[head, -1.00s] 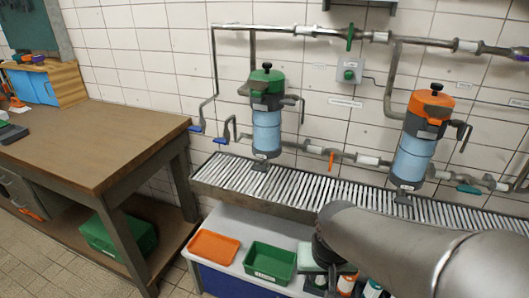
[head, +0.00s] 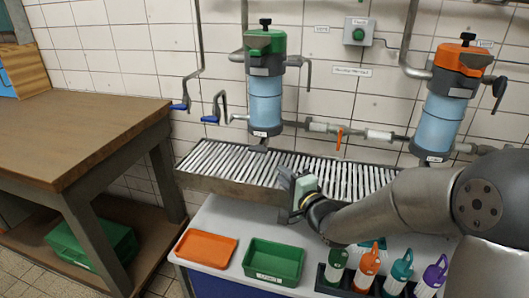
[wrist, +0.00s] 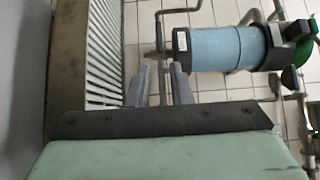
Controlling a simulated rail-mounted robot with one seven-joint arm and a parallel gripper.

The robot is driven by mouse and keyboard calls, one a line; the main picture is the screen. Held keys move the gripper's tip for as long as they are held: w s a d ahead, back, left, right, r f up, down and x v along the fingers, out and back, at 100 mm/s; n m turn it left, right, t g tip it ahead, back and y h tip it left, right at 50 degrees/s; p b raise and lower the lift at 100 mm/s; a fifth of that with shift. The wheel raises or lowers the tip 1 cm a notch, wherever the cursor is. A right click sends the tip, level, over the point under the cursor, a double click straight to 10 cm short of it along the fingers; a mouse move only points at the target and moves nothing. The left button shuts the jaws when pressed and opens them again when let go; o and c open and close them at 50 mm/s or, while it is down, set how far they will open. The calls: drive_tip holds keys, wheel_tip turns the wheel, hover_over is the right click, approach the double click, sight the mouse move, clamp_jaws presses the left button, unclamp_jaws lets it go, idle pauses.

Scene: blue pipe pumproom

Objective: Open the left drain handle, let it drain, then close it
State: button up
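The left filter (head: 265,85) has a green cap and a blue clear body, and hangs upright on the wall above the slatted drain tray. A small grey fitting (head: 258,146), which looks like the left drain handle, sits under its base. In the wrist view the filter (wrist: 222,48) lies sideways, base to the left, and a grey fitting (wrist: 153,55) shows beside that base. My gripper (head: 284,178) is over the front of the tray, below and right of the filter base. In the wrist view its two fingers (wrist: 160,84) are apart and empty, short of the fitting.
The slatted tray (head: 195,184) runs along the wall. Two blue-handled valves (head: 211,119) are to the left. An orange pipe lever (head: 339,138) and an orange-capped filter (head: 439,123) are to the right. Orange (head: 206,237) and green (head: 247,262) bins and several bottles stand below.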

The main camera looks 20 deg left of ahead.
sight(260, 152)
drive_tip(key=x, duration=1.5)
drive_tip(key=shift+w+a+b, duration=0.1)
drive_tip(key=shift+w+b, duration=0.1)
drive_tip(key=shift+b, duration=0.1)
clamp_jaws()
